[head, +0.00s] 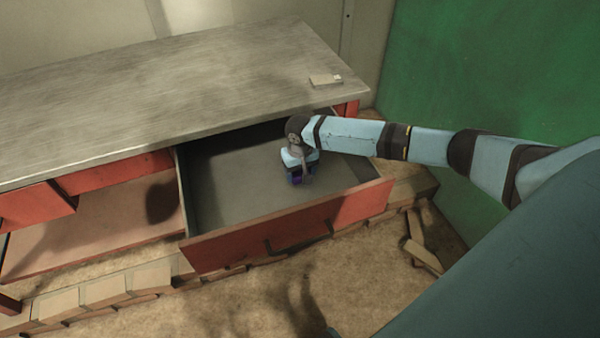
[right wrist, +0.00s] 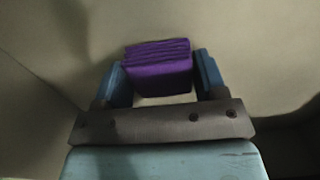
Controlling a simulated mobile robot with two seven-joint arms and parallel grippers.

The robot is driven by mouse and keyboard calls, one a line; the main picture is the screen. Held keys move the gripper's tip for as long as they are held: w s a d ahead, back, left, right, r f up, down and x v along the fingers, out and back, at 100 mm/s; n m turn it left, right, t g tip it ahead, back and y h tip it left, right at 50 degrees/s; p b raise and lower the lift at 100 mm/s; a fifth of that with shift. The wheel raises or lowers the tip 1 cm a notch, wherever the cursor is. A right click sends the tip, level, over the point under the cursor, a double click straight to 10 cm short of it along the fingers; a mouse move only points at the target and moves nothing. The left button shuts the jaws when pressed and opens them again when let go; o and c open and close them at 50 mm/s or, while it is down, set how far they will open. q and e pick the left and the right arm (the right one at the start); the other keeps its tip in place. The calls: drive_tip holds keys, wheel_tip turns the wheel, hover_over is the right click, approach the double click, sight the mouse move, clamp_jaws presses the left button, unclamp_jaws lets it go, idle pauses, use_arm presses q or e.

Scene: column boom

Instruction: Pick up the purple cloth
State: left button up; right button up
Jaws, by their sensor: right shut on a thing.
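The purple cloth (right wrist: 158,72) is a folded, layered block in the right wrist view, between the two blue fingers of my right gripper (right wrist: 160,78). In the head view only a small dark purple bit of the cloth (head: 296,179) shows under the gripper. My right gripper (head: 299,174) points down inside the open drawer (head: 235,197) and is shut on the cloth. Whether the cloth touches the drawer floor I cannot tell. My left gripper is not in view.
The red-fronted drawer is pulled out from under a grey worktop (head: 150,90). A small pale block (head: 325,81) lies on the worktop's right end. An open compartment (head: 100,235) is at left. Loose bricks (head: 422,255) lie on the floor, near a green wall (head: 490,70).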

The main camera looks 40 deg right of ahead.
wheel_tip(320, 180, up, 20)
drive_tip(key=p, duration=0.2)
drive_tip(key=shift+f, duration=0.15)
